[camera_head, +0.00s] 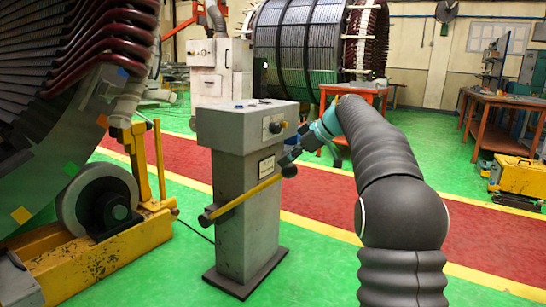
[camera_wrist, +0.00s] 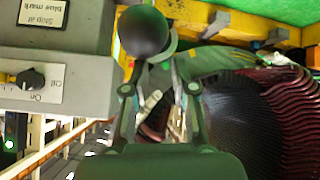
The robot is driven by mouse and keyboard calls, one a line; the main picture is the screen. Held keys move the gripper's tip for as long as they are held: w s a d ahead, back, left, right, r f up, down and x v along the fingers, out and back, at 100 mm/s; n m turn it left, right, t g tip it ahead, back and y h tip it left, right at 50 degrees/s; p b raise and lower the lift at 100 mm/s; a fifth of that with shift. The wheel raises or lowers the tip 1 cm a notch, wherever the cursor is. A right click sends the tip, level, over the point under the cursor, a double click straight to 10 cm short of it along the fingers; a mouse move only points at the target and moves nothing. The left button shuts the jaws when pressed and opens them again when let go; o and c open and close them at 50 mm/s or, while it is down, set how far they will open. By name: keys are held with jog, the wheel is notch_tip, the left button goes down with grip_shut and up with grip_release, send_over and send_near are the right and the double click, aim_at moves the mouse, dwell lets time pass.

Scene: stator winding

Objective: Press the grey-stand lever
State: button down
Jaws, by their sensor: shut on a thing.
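The grey stand (camera_head: 236,190) is a boxy pillar on a dark base plate, in the middle of the head view. Its lever (camera_head: 245,198) is a yellow bar across the front, rising from a dark pivot at lower left to a black ball knob (camera_head: 289,171) at right. My gripper (camera_head: 291,158) is at the knob end, reached from the upper right. In the wrist view the black knob (camera_wrist: 143,32) sits at the tips of my gripper's fingers (camera_wrist: 158,72), which are closed on it. The exact contact is partly hidden.
The stand carries a rotary switch (camera_head: 276,127) and a label (camera_wrist: 43,12) reading "Stop at blue mark". At left, a large stator with coloured marks rests on a roller (camera_head: 98,200) in a yellow frame (camera_head: 105,250). Orange workbenches (camera_head: 500,103) stand at right.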

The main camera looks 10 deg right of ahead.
jog(key=f, duration=0.1)
jog(key=d, duration=0.1)
jog(key=f, duration=0.1)
jog(key=shift+s+d+f+g, duration=0.15)
jog(key=shift+d+f+g, duration=0.1)
jog(key=shift+f+g, duration=0.1)
jog(key=r+p, duration=0.2)
jog(key=r, duration=0.1)
jog(key=d+r+p, duration=0.1)
jog(key=shift+w+r, duration=0.2)
jog(key=shift+w, duration=0.2)
jog(key=shift+w+a+r+t+p, duration=0.1)
jog(key=shift+a+r+t+p, duration=0.45)
jog(key=shift+r, duration=0.4)
jog(key=s, duration=0.3)
send_near(292, 167)
jog(key=shift+s+a+r+b, duration=0.25)
jog(key=shift+a+r+b, duration=0.2)
jog(key=shift+a+r, duration=0.2)
